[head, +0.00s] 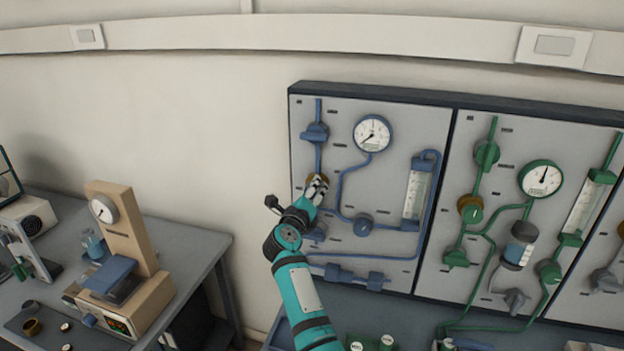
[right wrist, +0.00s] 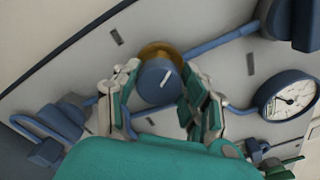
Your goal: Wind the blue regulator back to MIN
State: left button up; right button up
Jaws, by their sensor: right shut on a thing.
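The blue regulator is a round blue knob (right wrist: 157,80) with a white pointer line and a brass collar (right wrist: 160,50) behind it, in the right wrist view. In the head view its brass collar (head: 312,181) shows only partly behind my right gripper (head: 318,187). My right gripper's fingers (right wrist: 158,100) stand on both sides of the knob and are shut on it. The MIN marking cannot be read. The blue line's round gauge (head: 373,133) is up and right of the gripper; it also shows in the right wrist view (right wrist: 289,98). My left gripper is out of view.
Blue valves sit close above (head: 315,132) and to the lower right (head: 363,225) of the regulator. A flowmeter tube (head: 416,195) stands further right. The green-piped panel (head: 495,210) adjoins on the right. A bench (head: 190,250) with instruments stands left; bare wall lies between.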

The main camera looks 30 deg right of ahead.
jog(key=n+p, duration=0.6)
jog(key=shift+a+r+p, duration=0.1)
jog(key=shift+r+p, duration=0.05)
jog(key=shift+p, duration=0.2)
jog(key=n+p, duration=0.2)
jog(key=n, duration=0.1)
jog(key=shift+f+n+p, duration=0.3)
jog(key=shift+n+p, duration=0.4)
jog(key=shift+n, duration=0.2)
jog(key=o, duration=1.2)
